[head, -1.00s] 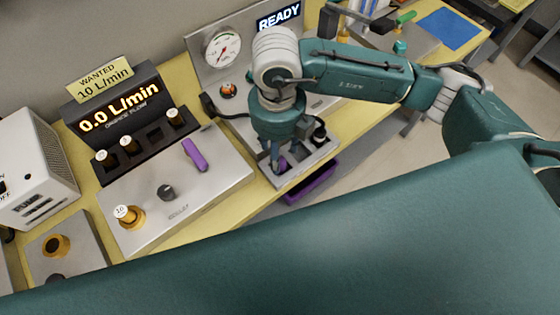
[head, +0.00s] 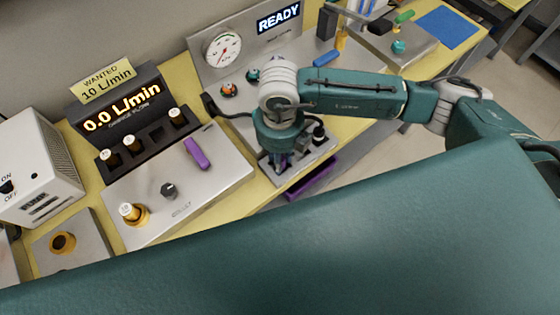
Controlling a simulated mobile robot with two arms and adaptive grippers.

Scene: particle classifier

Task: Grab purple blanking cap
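My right gripper (head: 279,165) points down over the grey tray (head: 322,158) at the front of the gauge unit. Its fingers hide most of what is under them. A small bit of purple shows around the fingers, likely the purple blanking cap, but I cannot tell whether they are closed on it. A black knob-like piece (head: 318,133) stands in the tray to the right of the gripper. My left gripper is not in view.
A purple lever (head: 197,153) lies on the metal panel to the left. A purple bin (head: 313,178) hangs below the bench edge. The orifice flow display (head: 122,112) with several capped plugs stands behind the panel. The gauge unit (head: 223,48) is behind my arm.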

